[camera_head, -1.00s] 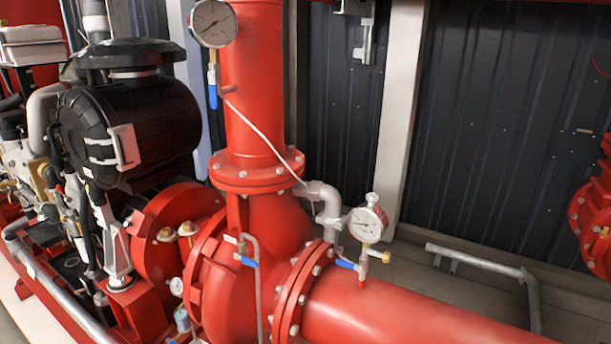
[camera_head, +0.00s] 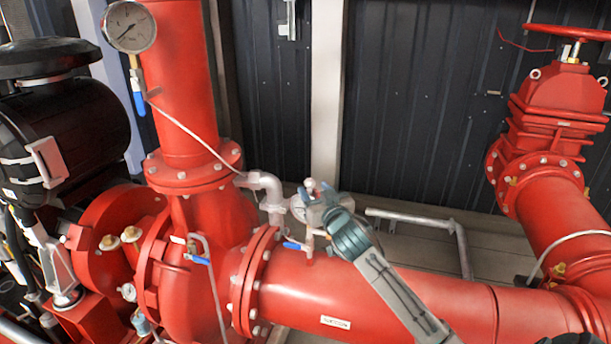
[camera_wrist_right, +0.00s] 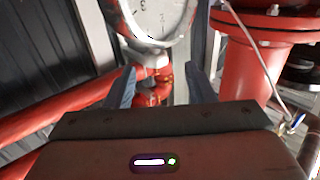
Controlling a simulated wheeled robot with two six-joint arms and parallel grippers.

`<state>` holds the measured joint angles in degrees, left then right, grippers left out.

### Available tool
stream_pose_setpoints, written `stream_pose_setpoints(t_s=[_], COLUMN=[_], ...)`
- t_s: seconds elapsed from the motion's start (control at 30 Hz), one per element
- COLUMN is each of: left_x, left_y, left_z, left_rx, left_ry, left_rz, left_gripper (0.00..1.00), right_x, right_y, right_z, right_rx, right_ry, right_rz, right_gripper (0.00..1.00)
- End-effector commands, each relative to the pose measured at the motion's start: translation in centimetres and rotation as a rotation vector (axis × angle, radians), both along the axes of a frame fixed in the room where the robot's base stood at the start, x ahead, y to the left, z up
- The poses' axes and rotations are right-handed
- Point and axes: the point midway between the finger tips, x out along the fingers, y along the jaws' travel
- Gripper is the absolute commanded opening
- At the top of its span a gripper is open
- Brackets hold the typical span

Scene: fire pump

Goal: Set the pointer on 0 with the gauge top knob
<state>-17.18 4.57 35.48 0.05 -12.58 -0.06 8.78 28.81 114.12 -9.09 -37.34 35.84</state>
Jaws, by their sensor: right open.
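The gauge (camera_head: 299,208) stands on the red suction pipe in the head view, its white dial partly covered by my right gripper (camera_head: 318,203). The small pale top knob (camera_head: 310,185) shows just above it. In the right wrist view the dial (camera_wrist_right: 158,20) is cut off by the top edge, and its pointer cannot be read clearly. A pale piece at the dial's lower rim, apparently the knob (camera_wrist_right: 148,58), lies ahead of the gap between my right fingers (camera_wrist_right: 162,88). They are open, with no grip visible. My left gripper is not in view.
A blue-handled valve (camera_head: 293,246) sits beside the gauge stem. A grey elbow pipe (camera_head: 268,190) is close on the left. The thick red pipe (camera_head: 340,295) runs below my right arm. A second gauge (camera_head: 129,27) hangs at upper left. A grey rail (camera_head: 420,218) stands behind.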

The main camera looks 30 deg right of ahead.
Motion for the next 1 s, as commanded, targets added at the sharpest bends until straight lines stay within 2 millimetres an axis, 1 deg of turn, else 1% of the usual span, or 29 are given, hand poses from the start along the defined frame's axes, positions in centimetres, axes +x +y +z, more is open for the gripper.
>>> stream_pose_setpoints(t_s=[0.03,0.1,0.2,0.33,0.5,0.77,0.8,0.87,1.0], left_x=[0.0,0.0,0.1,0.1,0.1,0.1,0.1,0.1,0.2], left_y=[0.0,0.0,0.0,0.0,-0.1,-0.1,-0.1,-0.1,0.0], left_z=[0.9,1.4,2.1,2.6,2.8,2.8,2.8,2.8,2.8], left_rx=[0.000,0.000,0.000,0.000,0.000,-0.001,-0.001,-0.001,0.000], left_ry=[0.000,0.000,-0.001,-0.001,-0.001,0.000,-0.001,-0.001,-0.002], left_rz=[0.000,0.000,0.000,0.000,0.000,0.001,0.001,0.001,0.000], left_gripper=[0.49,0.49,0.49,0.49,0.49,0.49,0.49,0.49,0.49], right_x=[1.1,2.3,3.9,5.3,6.1,6.2,6.2,6.2,6.2], right_y=[-0.2,-0.4,-0.7,-1.0,-1.2,-1.2,-1.2,-1.2,-1.1], right_z=[0.5,0.4,0.4,0.2,0.0,-0.1,-0.1,-0.1,-0.1], right_rx=[0.004,0.003,0.004,0.002,0.000,-0.001,-0.001,-0.001,0.001], right_ry=[0.000,0.000,0.001,0.002,0.002,0.002,0.002,0.002,0.002], right_rz=[-0.001,-0.001,0.000,0.000,0.001,0.001,0.001,0.001,0.002], right_gripper=[0.49,0.49,0.49,0.49,0.49,0.49,0.45,0.33,0.06])
